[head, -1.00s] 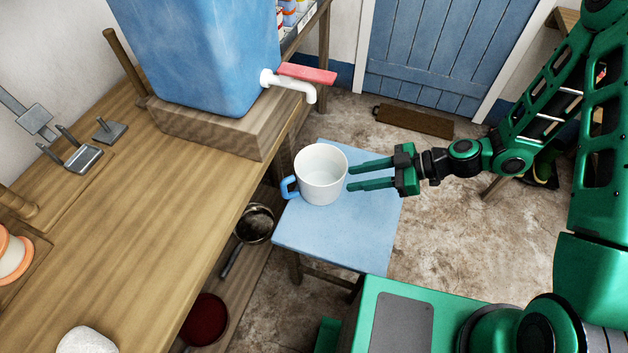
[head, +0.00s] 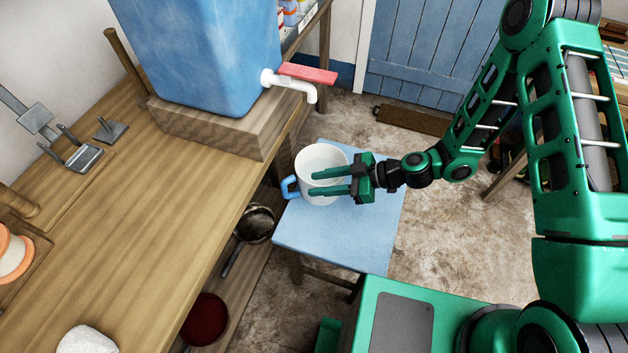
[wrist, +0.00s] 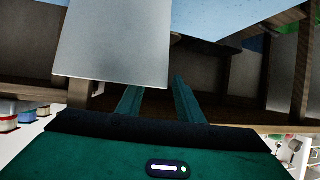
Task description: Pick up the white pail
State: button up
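The white pail (head: 321,161), with a blue handle at its left, stands upright on a blue stool (head: 335,238). My gripper (head: 312,184) reaches in from the right at the pail; its two green fingers are apart, and both overlap the pail's near side in the head view. In the wrist view the pail (wrist: 113,45) is a large pale shape at the upper left. It hides the tip of one finger of my gripper (wrist: 157,85), while the other finger shows just right of it. I cannot tell whether the fingers touch the pail or straddle its wall.
A wooden counter (head: 130,240) runs along the left, bearing a blue tank (head: 195,50) on a wooden block. Its white tap (head: 290,85) with a red lever juts out above and behind the pail. A dark pan (head: 254,224) and a red bowl (head: 203,320) sit below.

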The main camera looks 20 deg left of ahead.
jog(key=shift+a+f, duration=0.35)
jog(key=shift+a, duration=0.3)
jog(key=shift+c, duration=0.5)
grip_shut()
jog(key=shift+r, duration=0.15)
dwell(0.3)
